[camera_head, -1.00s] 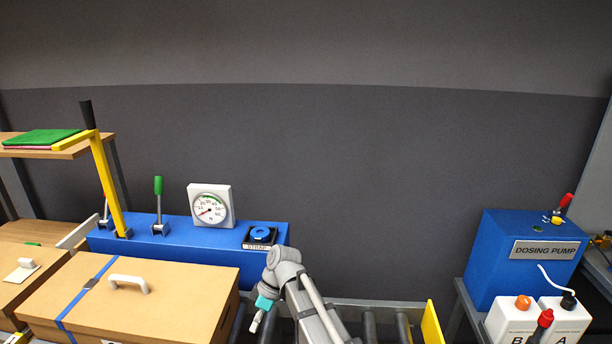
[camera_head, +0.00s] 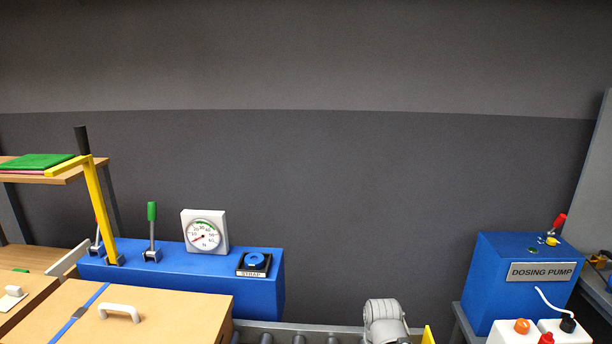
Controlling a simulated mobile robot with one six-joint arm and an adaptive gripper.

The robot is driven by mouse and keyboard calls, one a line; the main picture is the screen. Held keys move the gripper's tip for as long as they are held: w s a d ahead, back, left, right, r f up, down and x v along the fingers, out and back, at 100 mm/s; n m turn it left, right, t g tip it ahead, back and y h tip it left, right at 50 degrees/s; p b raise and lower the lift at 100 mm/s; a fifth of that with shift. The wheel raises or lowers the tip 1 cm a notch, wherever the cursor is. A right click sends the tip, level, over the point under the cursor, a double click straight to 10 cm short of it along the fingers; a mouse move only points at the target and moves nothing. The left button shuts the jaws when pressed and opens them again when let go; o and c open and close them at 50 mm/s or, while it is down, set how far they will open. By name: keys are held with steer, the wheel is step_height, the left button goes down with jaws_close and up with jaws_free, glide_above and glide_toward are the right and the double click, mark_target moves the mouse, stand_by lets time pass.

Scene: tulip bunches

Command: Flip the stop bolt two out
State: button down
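I cannot make out any part marked as stop bolt two. A long blue box (camera_head: 200,282) at the left carries an upright lever with a green handle (camera_head: 152,211). Another lever (camera_head: 96,248) with a reddish grip stands to its left, partly hidden behind a yellow post (camera_head: 99,207). The post has a black top and a yellow arm reaching left. A blue knob (camera_head: 255,260) on a black base labelled STRAP sits at the box's right end. My gripper is out of view; only a grey part of my arm shows at the bottom, right of centre.
A white dial gauge (camera_head: 204,232) stands on the blue box. A cardboard box (camera_head: 170,310) with a white handle and blue strap is in front. Rollers (camera_head: 298,338) run along the bottom.

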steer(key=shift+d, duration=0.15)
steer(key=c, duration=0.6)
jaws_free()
